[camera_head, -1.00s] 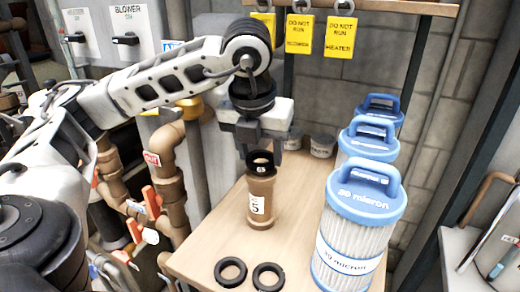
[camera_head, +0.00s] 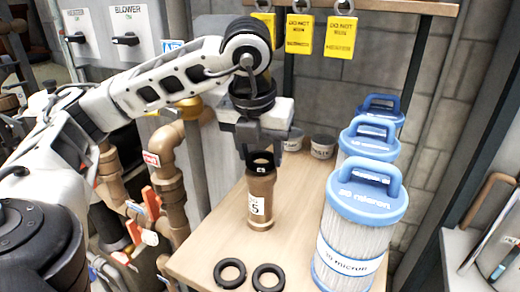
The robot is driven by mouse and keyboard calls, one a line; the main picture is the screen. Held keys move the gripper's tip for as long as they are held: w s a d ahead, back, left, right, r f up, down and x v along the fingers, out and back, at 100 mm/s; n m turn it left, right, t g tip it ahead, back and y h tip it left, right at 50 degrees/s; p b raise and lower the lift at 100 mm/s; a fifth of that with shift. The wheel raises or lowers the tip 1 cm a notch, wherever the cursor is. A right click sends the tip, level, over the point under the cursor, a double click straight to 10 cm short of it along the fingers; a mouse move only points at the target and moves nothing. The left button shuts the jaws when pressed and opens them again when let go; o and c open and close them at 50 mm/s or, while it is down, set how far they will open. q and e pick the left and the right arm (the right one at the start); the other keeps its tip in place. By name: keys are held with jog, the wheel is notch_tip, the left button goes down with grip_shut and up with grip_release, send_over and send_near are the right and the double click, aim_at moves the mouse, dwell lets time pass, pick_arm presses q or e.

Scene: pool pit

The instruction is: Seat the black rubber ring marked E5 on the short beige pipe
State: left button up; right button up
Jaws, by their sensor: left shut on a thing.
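The short beige pipe (camera_head: 261,207) stands upright on the wooden bench and carries a white label ending in 5. My left gripper (camera_head: 261,158) points down directly over the pipe's top and is shut on a black rubber ring (camera_head: 261,161). The ring is at the pipe's mouth; whether it is seated or just above the rim I cannot tell. Its marking is too small to read. Two more black rings, a left one (camera_head: 230,273) and a right one (camera_head: 268,278), lie flat on the bench in front of the pipe. My right gripper is out of view.
Several blue-topped filter cartridges (camera_head: 352,235) stand in a row to the right of the pipe. Two small grey cups (camera_head: 322,147) are at the back of the wooden bench (camera_head: 205,245). Brown pipes with orange handles (camera_head: 151,203) run along the left. Yellow tags (camera_head: 341,37) hang above.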

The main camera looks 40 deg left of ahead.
pick_arm(q)
jog(key=shift+f+b, duration=0.55)
dwell(1.2)
jog(key=shift+f+b, duration=0.25)
jog(key=shift+b, duration=0.2)
jog(key=shift+r, duration=0.1)
dwell(0.4)
jog(key=o, duration=1.4)
